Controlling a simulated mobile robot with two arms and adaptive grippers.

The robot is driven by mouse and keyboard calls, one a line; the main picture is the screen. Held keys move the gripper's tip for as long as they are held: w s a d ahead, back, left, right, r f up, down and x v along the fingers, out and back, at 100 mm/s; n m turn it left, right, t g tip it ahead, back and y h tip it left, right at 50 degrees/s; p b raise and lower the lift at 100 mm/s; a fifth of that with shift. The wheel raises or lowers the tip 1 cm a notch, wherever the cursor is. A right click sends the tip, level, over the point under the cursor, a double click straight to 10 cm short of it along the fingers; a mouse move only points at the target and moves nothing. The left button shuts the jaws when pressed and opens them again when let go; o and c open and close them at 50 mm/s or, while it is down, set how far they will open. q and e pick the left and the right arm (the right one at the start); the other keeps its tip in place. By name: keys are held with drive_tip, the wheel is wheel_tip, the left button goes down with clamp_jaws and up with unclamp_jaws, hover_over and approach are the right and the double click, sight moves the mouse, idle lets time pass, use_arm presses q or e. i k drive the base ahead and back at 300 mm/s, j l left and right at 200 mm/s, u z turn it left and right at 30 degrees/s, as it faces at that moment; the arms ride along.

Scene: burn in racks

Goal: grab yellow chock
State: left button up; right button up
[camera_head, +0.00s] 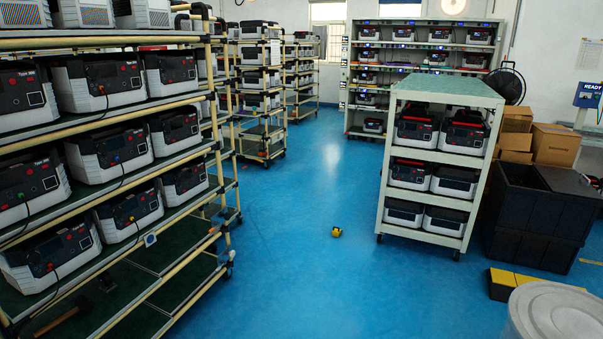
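A small yellow object with dark parts (336,232) lies alone on the blue floor near the middle of the camera_head view. It is too small to tell its exact shape. A larger yellow and black block (515,283) lies on the floor at the lower right, beside the black crates and partly hidden by a grey round lid. I cannot tell for sure which of the two is the chock. Neither of my grippers is in view.
A pipe rack (150,110) with several power units fills the left. A white wheeled rack (447,98) stands right of the small yellow object. Black crates (540,220), cardboard boxes (555,143) and a grey round lid (555,312) are at right.

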sight(335, 232)
drive_tip(key=i+l, duration=0.2)
drive_tip(key=i, duration=0.4)
drive_tip(key=i+l+z, duration=0.1)
drive_tip(key=i, duration=0.45)
drive_tip(key=i+l, duration=0.25)
drive_tip(key=i, duration=0.35)
drive_tip(key=i+j, duration=0.1)
drive_tip(key=i, duration=0.45)
drive_tip(key=i+j+z, duration=0.1)
drive_tip(key=i, duration=0.45)
drive_tip(key=i+j, duration=0.2)
drive_tip(key=i, duration=0.35)
drive_tip(key=i+j, duration=0.15)
drive_tip(key=i, duration=0.4)
drive_tip(key=i+l+u, duration=0.1)
drive_tip(key=i, duration=0.3)
drive_tip(key=i+l+u, duration=0.15)
drive_tip(key=i, duration=0.25)
drive_tip(key=i+l+u, duration=0.1)
drive_tip(key=i+l, duration=0.15)
drive_tip(key=i, duration=0.15)
drive_tip(key=i+j, duration=0.15)
drive_tip(key=i, duration=0.2)
drive_tip(key=i+j, duration=0.2)
drive_tip(key=i, duration=0.2)
drive_tip(key=l+z, duration=0.05)
